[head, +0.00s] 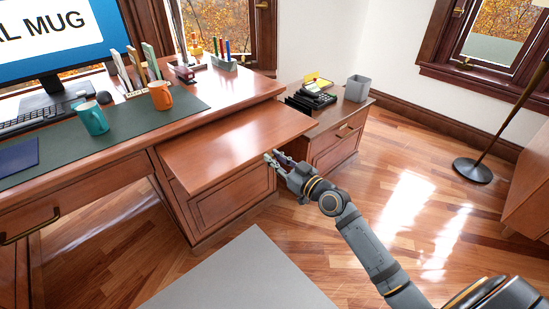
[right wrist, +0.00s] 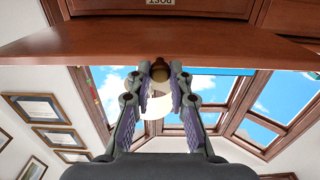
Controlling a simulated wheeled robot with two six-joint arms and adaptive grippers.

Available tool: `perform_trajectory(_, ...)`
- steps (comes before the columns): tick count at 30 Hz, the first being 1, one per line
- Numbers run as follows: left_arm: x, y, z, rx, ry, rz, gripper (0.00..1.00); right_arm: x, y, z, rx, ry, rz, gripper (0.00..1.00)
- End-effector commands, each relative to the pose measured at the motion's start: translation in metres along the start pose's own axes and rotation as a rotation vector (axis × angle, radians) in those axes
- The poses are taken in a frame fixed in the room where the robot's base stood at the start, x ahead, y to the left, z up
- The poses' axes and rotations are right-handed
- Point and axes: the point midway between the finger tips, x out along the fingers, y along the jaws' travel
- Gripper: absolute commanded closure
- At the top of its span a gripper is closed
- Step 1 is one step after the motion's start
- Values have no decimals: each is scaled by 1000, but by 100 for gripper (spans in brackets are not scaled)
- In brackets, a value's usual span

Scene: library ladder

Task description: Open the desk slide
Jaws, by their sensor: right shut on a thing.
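The desk slide (head: 235,145) is a flat reddish wooden board. It stands pulled out from the desk (head: 190,95), just under the desktop, over the side cabinet. My right gripper (head: 274,160) is at the middle of its front edge. The fingers cover much of the knob. My left gripper is not in view.
An orange mug (head: 160,96) and a teal mug (head: 92,118) stand on the green desk mat (head: 125,122). The floor in front is clear.

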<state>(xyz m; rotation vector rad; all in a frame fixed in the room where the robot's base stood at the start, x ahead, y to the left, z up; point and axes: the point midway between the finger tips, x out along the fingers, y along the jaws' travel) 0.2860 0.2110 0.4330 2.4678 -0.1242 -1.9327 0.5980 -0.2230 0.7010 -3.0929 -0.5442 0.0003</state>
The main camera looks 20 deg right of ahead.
Motion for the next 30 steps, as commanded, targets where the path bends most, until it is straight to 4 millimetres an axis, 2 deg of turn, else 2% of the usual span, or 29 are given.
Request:
perform_trajectory(3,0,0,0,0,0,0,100,0,0,0,0,-1,-1,100)
perform_trajectory(4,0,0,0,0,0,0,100,0,0,0,0,-1,-1,78)
perform_trajectory(9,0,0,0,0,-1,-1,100,0,0,0,0,0,0,58)
perform_trajectory(17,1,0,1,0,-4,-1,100,0,0,0,-1,0,0,58)
perform_trajectory(20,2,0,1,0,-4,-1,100,0,0,-7,-4,1,-1,58)
perform_trajectory(23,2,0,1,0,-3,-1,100,0,0,-23,-7,2,-2,58)
perform_trajectory(30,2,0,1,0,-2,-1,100,0,0,-76,-8,2,-1,58)
